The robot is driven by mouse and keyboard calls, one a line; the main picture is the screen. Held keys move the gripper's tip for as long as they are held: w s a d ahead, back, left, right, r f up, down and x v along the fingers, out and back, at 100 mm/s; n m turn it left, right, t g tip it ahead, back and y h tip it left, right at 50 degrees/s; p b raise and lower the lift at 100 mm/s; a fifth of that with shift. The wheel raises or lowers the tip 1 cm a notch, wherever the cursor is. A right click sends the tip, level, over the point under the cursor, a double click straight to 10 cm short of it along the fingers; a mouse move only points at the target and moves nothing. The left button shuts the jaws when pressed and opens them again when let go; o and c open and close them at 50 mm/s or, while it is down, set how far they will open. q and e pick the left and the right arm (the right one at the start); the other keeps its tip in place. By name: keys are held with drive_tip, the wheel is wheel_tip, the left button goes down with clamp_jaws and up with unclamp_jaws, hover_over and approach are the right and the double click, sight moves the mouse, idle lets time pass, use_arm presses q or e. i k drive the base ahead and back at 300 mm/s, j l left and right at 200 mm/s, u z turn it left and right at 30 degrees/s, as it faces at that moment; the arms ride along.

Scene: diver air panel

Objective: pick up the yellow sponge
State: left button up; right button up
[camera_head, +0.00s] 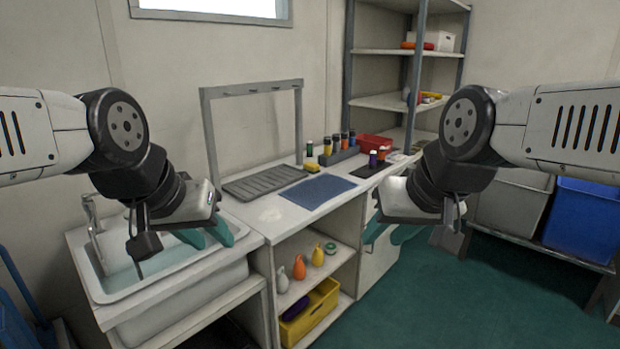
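The yellow sponge (312,167) is a small yellow block on the white counter, between the grey ribbed drain mat and the blue mat. My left gripper (207,237) has teal fingers spread apart with nothing between them. It hangs over the sink's right edge in the picture, left of and nearer than the sponge. My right gripper (389,235) also has its teal fingers apart and empty. It is in front of the counter, right of and nearer than the sponge. Neither gripper touches the sponge.
The grey ribbed mat (262,182) and blue mat (318,190) lie on the counter, with a grey rack frame (205,130) behind. Several bottles stand in a holder (338,156) near a red bin (373,142). The sink (105,285) is at left. The counter's front is clear.

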sight(313, 169)
drive_tip(key=i+l+u, duration=0.1)
drive_tip(key=u, duration=0.35)
drive_tip(key=i+l+u, duration=0.15)
drive_tip(key=u, duration=0.35)
drive_tip(key=i+l+u, duration=0.15)
drive_tip(key=l, duration=0.2)
drive_tip(key=i+l+u, duration=0.1)
drive_tip(key=l, duration=0.25)
drive_tip(key=i+l+u, duration=0.15)
drive_tip(key=l, duration=0.25)
drive_tip(key=i+l+u, duration=0.1)
drive_tip(key=l, duration=0.3)
drive_tip(key=i+l+u, duration=0.15)
drive_tip(key=l, duration=0.25)
drive_tip(key=i+l, duration=0.1)
drive_tip(key=l, duration=0.35)
drive_tip(key=i+l, duration=0.1)
drive_tip(key=l, duration=0.35)
drive_tip(key=i+l, duration=0.1)
drive_tip(key=l, duration=0.35)
